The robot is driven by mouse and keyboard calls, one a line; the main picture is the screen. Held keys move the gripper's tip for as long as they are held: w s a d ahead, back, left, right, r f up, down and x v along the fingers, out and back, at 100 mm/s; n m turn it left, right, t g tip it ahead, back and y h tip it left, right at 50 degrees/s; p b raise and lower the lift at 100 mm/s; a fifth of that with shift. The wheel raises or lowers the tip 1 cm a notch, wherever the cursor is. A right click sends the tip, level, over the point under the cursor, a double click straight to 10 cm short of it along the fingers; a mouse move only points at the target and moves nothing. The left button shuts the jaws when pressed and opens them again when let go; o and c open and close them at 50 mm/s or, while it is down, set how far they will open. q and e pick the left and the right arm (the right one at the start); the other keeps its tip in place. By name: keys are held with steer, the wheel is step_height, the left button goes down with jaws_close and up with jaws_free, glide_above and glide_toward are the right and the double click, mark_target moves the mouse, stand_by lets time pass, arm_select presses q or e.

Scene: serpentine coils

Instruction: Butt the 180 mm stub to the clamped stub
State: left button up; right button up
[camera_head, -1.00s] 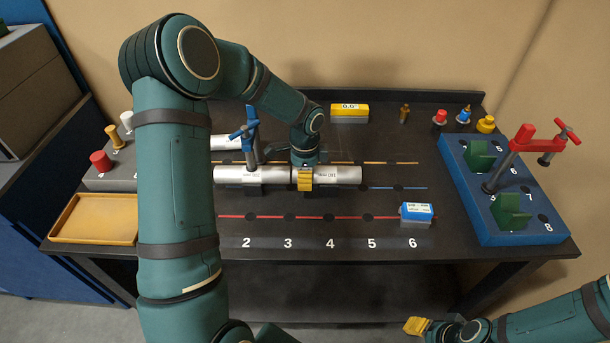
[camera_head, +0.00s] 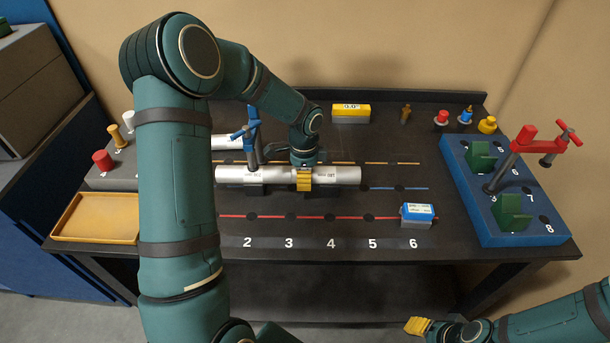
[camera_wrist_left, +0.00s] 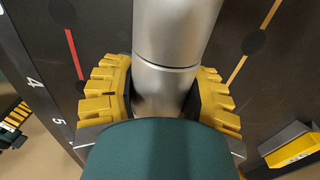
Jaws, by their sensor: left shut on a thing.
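The clamped stub (camera_head: 240,175) is a silver pipe lying level at the table's middle, under a blue clamp (camera_head: 252,138). The 180 mm stub (camera_head: 340,174) lies in line with it on the right. My left gripper (camera_head: 304,180) is shut on the 180 mm stub near its left end. In the left wrist view, the yellow fingers (camera_wrist_left: 160,98) straddle the held stub (camera_wrist_left: 160,85). A thin dark seam separates it from the clamped stub (camera_wrist_left: 178,25); the ends look touching or nearly so. My right gripper (camera_head: 417,326) is at the lower right, away from the table; its opening is unclear.
A blue block (camera_head: 470,215) with green blocks and a red clamp (camera_head: 530,145) stands right. A yellow level-like box (camera_head: 351,113) is at the back, a blue-white box (camera_head: 417,214) near the front. A yellow tray (camera_head: 95,220) is left. Another pipe (camera_head: 226,143) lies behind.

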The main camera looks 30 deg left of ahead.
arm_select(q)
steer(key=shift+a, duration=0.15)
steer(key=o, duration=1.4)
steer(key=shift+s+a, duration=0.1)
steer(key=shift+s, duration=0.05)
